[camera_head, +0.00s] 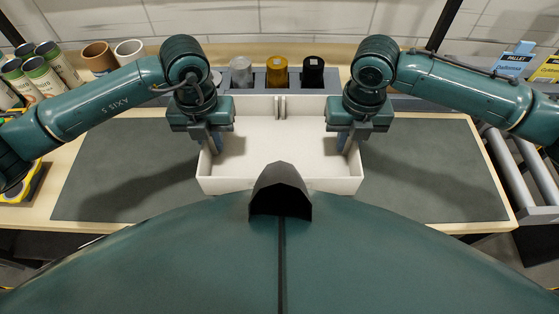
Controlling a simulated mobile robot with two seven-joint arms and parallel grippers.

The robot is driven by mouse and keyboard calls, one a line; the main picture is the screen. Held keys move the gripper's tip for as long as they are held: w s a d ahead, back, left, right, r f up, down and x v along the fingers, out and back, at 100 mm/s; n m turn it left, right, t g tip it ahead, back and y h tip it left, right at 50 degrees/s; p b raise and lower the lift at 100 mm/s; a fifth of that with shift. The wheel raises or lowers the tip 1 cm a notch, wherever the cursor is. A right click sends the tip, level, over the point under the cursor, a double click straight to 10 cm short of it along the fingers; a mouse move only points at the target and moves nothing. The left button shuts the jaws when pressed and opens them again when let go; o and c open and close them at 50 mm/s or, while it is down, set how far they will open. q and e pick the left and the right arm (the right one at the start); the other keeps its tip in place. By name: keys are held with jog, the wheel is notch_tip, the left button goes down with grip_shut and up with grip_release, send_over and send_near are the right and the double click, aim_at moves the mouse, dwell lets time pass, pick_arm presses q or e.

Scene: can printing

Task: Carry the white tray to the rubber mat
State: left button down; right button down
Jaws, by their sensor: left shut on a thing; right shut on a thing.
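The white tray (225,185) is a rectangular box with a low divider at its back wall, and it looks empty. It is over the dark rubber mat (432,178), between my two arms; I cannot tell whether it touches the mat. My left gripper (214,142) is shut on the tray's left side wall. My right gripper (340,143) is shut on its right side wall. My own body hides part of the tray's front edge and the mat's front middle.
Behind the tray stand a clear jar (241,72), an amber jar (277,72) and a black jar (313,72). Several cans (42,76) and two cups (99,58) are at the back left. A roller conveyor (522,165) is at the right. The mat is bare on both sides.

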aim_at(215, 154)
pick_arm(q)
jog(key=shift+a+f, duration=0.1)
jog(key=shift+f, duration=0.1)
pick_arm(e)
jog(key=shift+f, duration=0.15)
